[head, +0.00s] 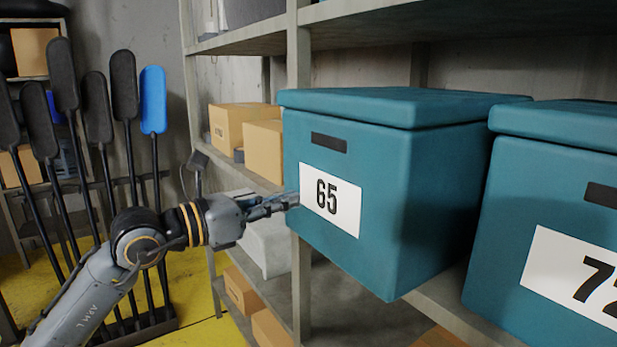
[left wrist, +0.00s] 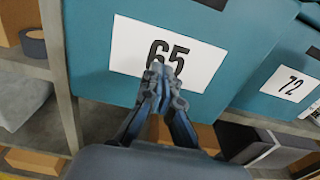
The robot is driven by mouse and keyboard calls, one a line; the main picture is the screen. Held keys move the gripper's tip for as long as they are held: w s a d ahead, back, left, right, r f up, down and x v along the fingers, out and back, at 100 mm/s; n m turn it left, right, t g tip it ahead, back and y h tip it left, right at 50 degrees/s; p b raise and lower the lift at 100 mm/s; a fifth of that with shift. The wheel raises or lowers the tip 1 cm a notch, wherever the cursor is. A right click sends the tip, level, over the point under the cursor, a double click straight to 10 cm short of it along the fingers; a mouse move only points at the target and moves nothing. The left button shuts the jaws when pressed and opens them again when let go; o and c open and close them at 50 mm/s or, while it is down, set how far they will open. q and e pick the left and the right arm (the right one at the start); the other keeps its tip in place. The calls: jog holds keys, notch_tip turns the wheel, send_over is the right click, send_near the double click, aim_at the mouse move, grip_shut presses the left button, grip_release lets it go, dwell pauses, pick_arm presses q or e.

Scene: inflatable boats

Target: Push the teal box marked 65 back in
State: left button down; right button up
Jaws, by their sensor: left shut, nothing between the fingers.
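The teal box marked 65 (head: 400,215) stands on the middle shelf, its front jutting out past the shelf edge. It has a lid, a dark handle slot and a white label. My left gripper (head: 290,202) is shut and empty, its fingertips at the left edge of the label, touching or very close to it. In the left wrist view the box (left wrist: 90,75) fills the upper middle, and the shut fingertips (left wrist: 160,75) overlap the lower part of the number. My right gripper is not in view.
A second teal box, marked 72 (head: 560,190), stands to the right, with a narrow gap between. Cardboard boxes (head: 262,150) sit behind at left by the shelf post (head: 299,60). Paddles (head: 123,85), one blue (head: 153,100), stand in a rack at far left.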

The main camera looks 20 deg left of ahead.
aim_at(322, 192)
pick_arm(q)
jog(key=p+x, duration=0.2)
jog(key=x, duration=0.2)
jog(key=shift+d+r, duration=0.1)
jog(key=shift+r, duration=0.05)
jog(key=shift+w+d, duration=0.3)
jog(key=shift+w, duration=0.1)
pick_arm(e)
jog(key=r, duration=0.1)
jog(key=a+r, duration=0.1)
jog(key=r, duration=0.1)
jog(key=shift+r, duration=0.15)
pick_arm(q)
jog(key=x, duration=0.9)
jog(key=shift+w, duration=0.2)
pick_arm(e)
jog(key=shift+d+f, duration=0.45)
pick_arm(q)
jog(key=shift+b, duration=0.3)
